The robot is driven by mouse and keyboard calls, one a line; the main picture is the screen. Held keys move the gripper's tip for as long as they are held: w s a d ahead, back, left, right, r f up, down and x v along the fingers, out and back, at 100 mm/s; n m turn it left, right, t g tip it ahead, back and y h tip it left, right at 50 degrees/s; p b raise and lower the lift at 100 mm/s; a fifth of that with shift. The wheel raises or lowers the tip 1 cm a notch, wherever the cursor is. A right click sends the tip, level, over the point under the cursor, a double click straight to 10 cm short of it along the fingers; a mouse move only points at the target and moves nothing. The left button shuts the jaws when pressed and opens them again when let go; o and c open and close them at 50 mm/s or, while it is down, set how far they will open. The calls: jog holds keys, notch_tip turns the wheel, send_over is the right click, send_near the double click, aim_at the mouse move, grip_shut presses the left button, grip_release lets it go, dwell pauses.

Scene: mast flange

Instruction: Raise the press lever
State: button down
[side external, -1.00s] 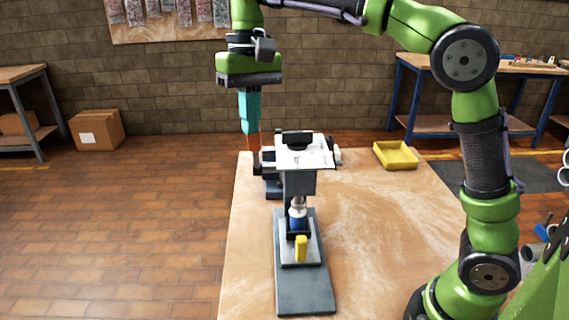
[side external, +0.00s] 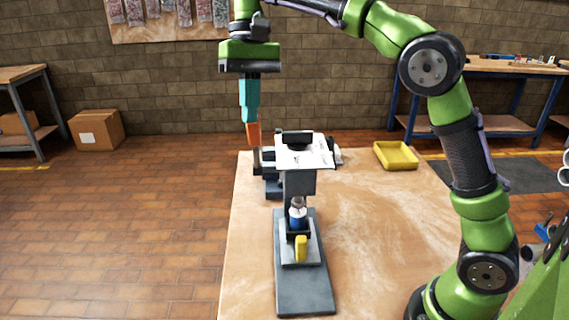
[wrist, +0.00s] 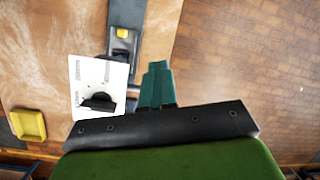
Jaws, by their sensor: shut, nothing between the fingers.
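The press (side external: 305,288) stands on the table with a long dark base, an upright column and a white sheet-covered head (side external: 300,155). Its lever (side external: 257,160) is a dark bar at the left of the head, standing roughly upright. My gripper (side external: 253,140) points down, with teal fingers and orange tips, shut and empty. The tips are just above the lever's upper end; I cannot tell if they touch. In the wrist view the teal fingers (wrist: 157,78) are beside the white head (wrist: 98,85), and they hide most of the lever.
A yellow part (side external: 301,248) and a blue piece (side external: 298,222) sit on the press's base, under the ram. A yellow tray (side external: 396,156) lies at the table's back right. The wooden table (side external: 390,240) is clear to the right of the press.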

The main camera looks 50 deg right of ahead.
jog(key=w+d+f+n+t+h, duration=0.1)
jog(key=w+d+f+t+h, duration=0.15)
jog(key=w+d, duration=0.5)
notch_tip(320, 180, up, 6)
jog(key=s+a, duration=0.1)
jog(key=s, duration=0.1)
jog(key=shift+s+a+f, duration=0.15)
jog(key=shift+a+f, duration=0.05)
jog(key=shift+a, duration=0.15)
jog(key=shift+g, duration=0.25)
